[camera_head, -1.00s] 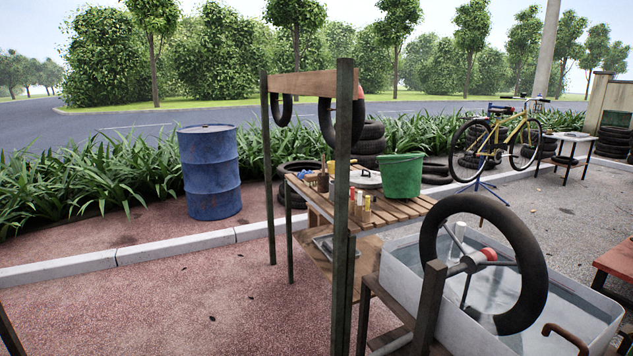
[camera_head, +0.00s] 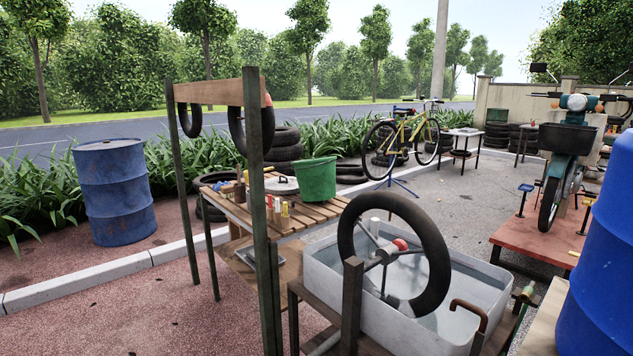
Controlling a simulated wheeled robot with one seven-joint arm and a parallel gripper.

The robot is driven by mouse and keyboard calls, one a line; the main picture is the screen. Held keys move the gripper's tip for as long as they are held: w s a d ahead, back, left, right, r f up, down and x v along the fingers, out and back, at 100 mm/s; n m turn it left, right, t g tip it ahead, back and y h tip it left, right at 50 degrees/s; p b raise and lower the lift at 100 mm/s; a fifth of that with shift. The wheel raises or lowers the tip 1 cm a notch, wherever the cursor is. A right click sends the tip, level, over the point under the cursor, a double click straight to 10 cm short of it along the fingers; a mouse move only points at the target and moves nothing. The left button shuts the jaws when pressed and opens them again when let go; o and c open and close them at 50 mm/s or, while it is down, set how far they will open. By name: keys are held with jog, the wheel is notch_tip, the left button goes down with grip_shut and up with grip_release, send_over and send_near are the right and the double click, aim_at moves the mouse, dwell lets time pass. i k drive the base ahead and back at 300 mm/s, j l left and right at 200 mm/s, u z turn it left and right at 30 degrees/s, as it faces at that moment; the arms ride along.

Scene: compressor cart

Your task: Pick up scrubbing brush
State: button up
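I cannot make out a scrubbing brush in the head view. A slatted wooden table (camera_head: 312,213) stands near the middle behind a post. It bears a green bucket (camera_head: 316,180), a pale round lid or pan (camera_head: 282,186) with a dark handle, and several small bottles and cans (camera_head: 281,212). Some small items there are too small to tell apart, and the post hides part of the tabletop. My gripper is not in view.
A grey water basin (camera_head: 340,290) with a black tyre tube (camera_head: 437,250) over it stands in front. A blue drum (camera_head: 115,190) is at left and a bright blue barrel (camera_head: 600,285) at near right. A motorbike (camera_head: 565,160) stands on a red platform (camera_head: 530,239). Red paving at lower left is clear.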

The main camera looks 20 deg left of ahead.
aim_at(227, 191)
jog(key=i+j+u, duration=0.25)
jog(key=j+u, duration=0.2)
jog(key=i+j+u, duration=0.45)
jog(key=j, duration=0.15)
jog(key=i+j+u, duration=0.6)
jog(key=i+u, duration=0.25)
jog(key=i+j+u, duration=0.1)
jog(key=i, duration=0.7)
jog(key=i+j+u, duration=0.1)
jog(key=i, duration=0.7)
jog(key=i+j+z, duration=0.1)
jog(key=i+z, duration=0.35)
jog(key=i+j+z, duration=0.3)
jog(key=i+z, duration=0.15)
jog(key=i+j+z, duration=0.4)
jog(key=i+l, duration=0.2)
jog(key=i, duration=0.2)
jog(key=z, duration=0.05)
